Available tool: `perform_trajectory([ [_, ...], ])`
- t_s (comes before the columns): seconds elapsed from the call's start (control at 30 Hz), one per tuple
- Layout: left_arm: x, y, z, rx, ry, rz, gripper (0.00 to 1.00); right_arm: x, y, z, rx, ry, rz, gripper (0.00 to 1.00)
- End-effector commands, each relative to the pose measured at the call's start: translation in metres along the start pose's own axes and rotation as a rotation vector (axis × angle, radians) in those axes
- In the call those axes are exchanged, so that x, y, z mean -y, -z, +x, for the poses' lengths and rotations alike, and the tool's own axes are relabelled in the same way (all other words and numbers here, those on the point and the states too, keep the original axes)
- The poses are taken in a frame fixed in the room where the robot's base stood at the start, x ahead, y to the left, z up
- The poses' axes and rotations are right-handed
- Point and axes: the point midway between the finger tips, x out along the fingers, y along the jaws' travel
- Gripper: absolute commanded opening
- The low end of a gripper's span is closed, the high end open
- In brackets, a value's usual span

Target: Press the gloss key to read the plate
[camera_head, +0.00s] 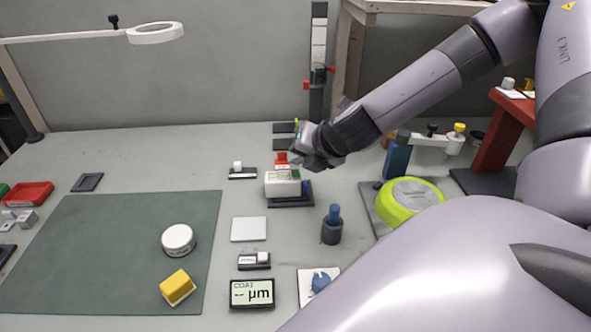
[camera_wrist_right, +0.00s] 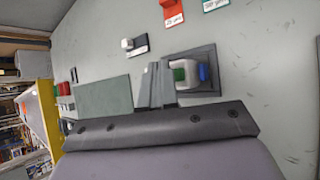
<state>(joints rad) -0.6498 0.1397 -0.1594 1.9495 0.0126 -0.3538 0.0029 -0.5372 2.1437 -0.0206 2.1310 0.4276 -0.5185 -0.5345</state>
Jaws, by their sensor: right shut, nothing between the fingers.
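A white box-shaped meter with a green top patch (camera_head: 283,184) sits on a dark base in the middle of the table. A blue part shows at its right end; I cannot read any gloss label. The meter also shows in the wrist view (camera_wrist_right: 190,76), just right of the fingers. My right gripper (camera_head: 308,160) is shut and empty, above and behind the meter's right end in the head view; its fingers (camera_wrist_right: 155,84) are together. I cannot tell if they touch the meter. A pale square plate (camera_head: 249,229) lies flat in front. My left gripper is out of view.
A display marked COAT (camera_head: 252,293) shows dashes and µm. A small keyed block (camera_head: 254,261) lies behind it. A blue-topped dark cylinder (camera_head: 331,226) stands right of the plate. A yellow-green round thing (camera_head: 409,200) is farther right. The green mat (camera_head: 110,240) has free room.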

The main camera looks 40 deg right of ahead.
Motion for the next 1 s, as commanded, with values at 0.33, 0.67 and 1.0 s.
perform_trajectory([
  [0.33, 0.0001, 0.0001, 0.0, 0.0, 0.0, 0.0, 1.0, 0.0, 0.0, 0.0, 0.0, 0.0, 0.0, 0.0],
  [0.67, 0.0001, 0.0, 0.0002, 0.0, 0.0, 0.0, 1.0, 0.0001, 0.0001, 0.0001, 0.0, 0.0, 0.0, 0.0],
  [1.0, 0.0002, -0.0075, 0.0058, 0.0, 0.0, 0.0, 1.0, 0.0048, 0.0048, 0.0066, 0.0, 0.0, 0.0, 0.0],
])
